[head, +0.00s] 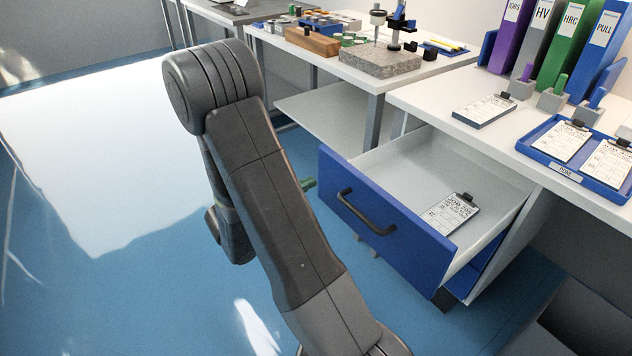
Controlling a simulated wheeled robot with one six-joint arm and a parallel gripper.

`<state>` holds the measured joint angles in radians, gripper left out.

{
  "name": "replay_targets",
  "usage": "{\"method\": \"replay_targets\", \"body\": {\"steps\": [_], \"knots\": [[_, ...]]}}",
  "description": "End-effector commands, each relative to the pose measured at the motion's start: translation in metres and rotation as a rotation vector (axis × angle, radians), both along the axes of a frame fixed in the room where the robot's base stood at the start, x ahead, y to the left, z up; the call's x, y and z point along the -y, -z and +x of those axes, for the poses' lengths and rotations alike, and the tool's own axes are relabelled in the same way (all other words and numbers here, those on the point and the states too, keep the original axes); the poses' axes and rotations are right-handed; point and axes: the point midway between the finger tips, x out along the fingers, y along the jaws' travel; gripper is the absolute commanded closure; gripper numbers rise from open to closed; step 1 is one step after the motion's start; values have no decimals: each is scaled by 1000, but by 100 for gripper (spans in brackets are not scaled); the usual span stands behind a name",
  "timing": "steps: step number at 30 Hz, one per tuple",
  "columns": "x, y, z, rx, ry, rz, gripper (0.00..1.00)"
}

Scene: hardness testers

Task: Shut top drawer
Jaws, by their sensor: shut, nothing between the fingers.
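The top drawer (400,240) has a blue front (380,222) with a dark bar handle (366,212). It is pulled well out of the cabinet under the right-hand bench. Its light inside shows, and a clipboard with a printed card (450,214) lies in it near the front right. My arm stands in the foreground left of the drawer front, bending down at its far end.
The bench (440,92) above the drawer bears a clipboard (485,110), binders (545,45) and a blue tray (585,150). Another bench (350,72) behind holds a granite block (380,60) with a tester stand. Blue floor (110,270) is open on the left.

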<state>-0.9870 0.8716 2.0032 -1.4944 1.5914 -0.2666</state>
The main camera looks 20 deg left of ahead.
Motion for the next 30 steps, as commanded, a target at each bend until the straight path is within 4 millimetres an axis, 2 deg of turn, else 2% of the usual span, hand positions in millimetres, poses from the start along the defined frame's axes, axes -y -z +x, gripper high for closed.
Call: {"method": "replay_targets", "body": {"steps": [3, 9, 25, 30], "knots": [[10, 1, 12, 2, 3, 1, 100], [19, 1, 24, 1, 1, 1, 100], [21, 0, 28, 0, 0, 0, 100], [24, -1, 41, 1, 3, 0, 100]]}}
